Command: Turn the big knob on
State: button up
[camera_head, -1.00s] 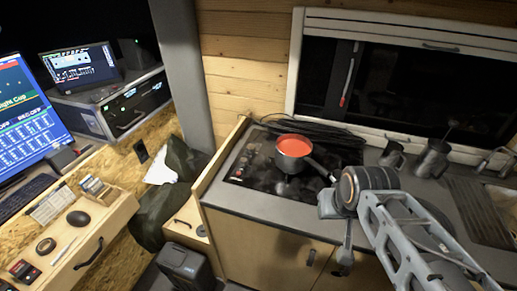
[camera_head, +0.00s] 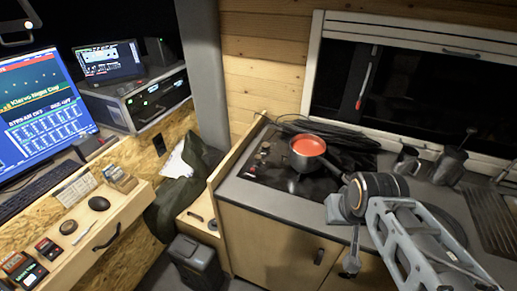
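A black cooktop (camera_head: 300,182) is set in the grey counter, and small knobs (camera_head: 252,169) stand along its left side. They are too small to tell which is the big knob or how any is turned. A pot with red contents (camera_head: 307,149) sits on the cooktop, its handle towards lower right. My arm reaches in from the lower right. My gripper (camera_head: 349,265) hangs at the counter's front edge, right of and below the knobs and apart from them. Its fingers are too small to tell open from shut.
A wooden side panel (camera_head: 232,157) borders the counter's left end. A desk with a monitor (camera_head: 40,112) and a rack unit (camera_head: 150,97) is at the left. A dark bin (camera_head: 196,262) stands on the floor.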

aim_at(266, 146)
jog(key=u, duration=0.5)
jog(key=k, duration=1.2)
jog(key=u, duration=1.2)
jog(key=i, duration=0.8)
jog(key=u, duration=0.45)
jog(key=i, duration=0.8)
jog(key=z, duration=1.1)
jog(key=i, duration=0.7)
jog(key=z, duration=0.85)
